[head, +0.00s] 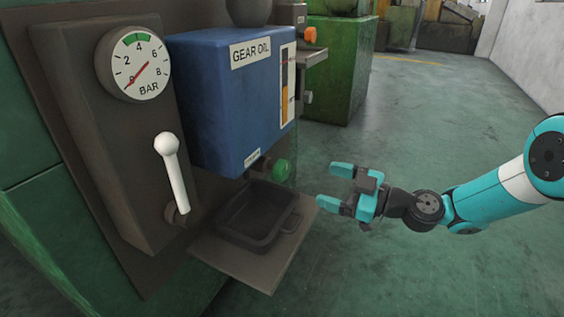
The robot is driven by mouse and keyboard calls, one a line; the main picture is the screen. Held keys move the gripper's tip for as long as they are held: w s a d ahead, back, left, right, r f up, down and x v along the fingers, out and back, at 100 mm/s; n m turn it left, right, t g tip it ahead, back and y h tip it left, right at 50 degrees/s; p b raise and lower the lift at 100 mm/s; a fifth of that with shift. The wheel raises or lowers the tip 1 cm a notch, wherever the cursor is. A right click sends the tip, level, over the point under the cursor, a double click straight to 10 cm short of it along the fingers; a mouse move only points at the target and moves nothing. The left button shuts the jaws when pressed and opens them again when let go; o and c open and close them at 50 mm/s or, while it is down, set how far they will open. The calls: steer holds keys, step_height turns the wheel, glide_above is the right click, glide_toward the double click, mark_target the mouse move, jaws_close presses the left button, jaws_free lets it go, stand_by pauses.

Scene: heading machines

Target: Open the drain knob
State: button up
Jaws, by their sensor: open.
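The drain knob (281,170) is green and round. It sits on a short fitting low on the front of the blue gear oil tank (222,110), beside a small label (252,157) too small to read surely. My gripper (328,184) comes in from the right with teal fingers pointing left. It is open and empty, a short way to the right of the knob and apart from it. One finger is at about the knob's height in the picture and the other is lower.
A dark drip tray (245,240) rests on a flat shelf (262,276) below the knob. A white-handled lever (171,172) and a pressure gauge (133,64) are at the left. A sight glass (287,85) is on the tank. The green floor (430,140) to the right is clear.

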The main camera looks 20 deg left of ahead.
mark_target(287, 173)
steer(key=a, duration=0.4)
steer(key=a+b, duration=0.1)
steer(key=a, duration=0.3)
steer(key=w+a, duration=0.1)
steer(key=a, duration=0.3)
steer(key=shift+f+b, duration=0.2)
steer(key=shift+b, duration=0.15)
steer(key=shift+c, duration=0.3)
steer(key=c, duration=0.9)
steer(key=shift+o, duration=0.2)
